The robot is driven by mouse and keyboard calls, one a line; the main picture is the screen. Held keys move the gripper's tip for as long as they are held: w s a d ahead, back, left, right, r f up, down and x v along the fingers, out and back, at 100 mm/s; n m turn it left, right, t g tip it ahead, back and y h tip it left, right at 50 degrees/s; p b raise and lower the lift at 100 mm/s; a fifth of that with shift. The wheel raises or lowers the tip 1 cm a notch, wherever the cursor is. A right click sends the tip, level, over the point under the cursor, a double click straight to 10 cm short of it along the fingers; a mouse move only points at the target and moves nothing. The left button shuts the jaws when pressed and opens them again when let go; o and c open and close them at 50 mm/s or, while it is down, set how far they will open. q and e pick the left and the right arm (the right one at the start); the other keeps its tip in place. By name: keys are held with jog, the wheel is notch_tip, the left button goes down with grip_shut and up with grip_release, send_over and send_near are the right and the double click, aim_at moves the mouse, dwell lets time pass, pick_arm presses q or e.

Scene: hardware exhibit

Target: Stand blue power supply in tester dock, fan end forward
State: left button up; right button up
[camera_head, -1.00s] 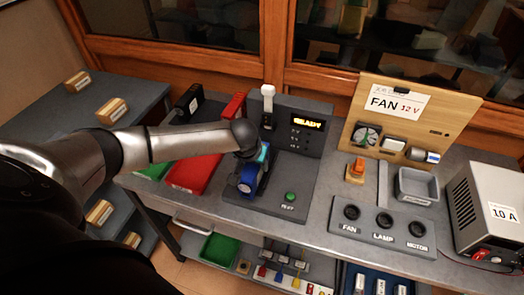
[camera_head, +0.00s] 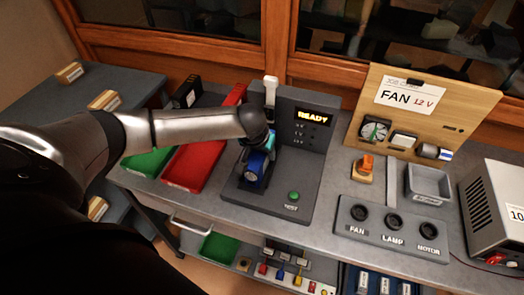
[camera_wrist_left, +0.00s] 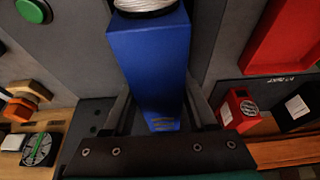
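The blue power supply (camera_head: 254,168) is at the grey tester dock (camera_head: 312,165), below my left gripper (camera_head: 262,148) in the head view. Its round fan end faces forward. In the left wrist view the blue body (camera_wrist_left: 150,60) lies between the two dark fingers of my left gripper (camera_wrist_left: 160,95), which press in on both sides. The round fan end (camera_wrist_left: 145,8) is at the top of that view. My wrist hides the supply's upper part in the head view, and whether its base is fully seated cannot be told. My right gripper is not in view.
The dock has a READY display (camera_head: 313,116), a green button (camera_head: 293,196) and a white-handled lever (camera_head: 271,88). A red tray (camera_head: 200,160) and green tray (camera_head: 147,162) lie left. A switch panel (camera_head: 390,228), wooden fan board (camera_head: 425,105) and grey bench supply (camera_head: 497,210) stand right.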

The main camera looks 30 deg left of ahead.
pick_arm(q)
jog(key=shift+o, duration=1.4)
jog(key=shift+w, duration=0.1)
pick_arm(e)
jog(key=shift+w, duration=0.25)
pick_arm(q)
jog(key=shift+r, duration=0.2)
jog(key=p+v, duration=0.3)
jog(key=v, duration=0.9)
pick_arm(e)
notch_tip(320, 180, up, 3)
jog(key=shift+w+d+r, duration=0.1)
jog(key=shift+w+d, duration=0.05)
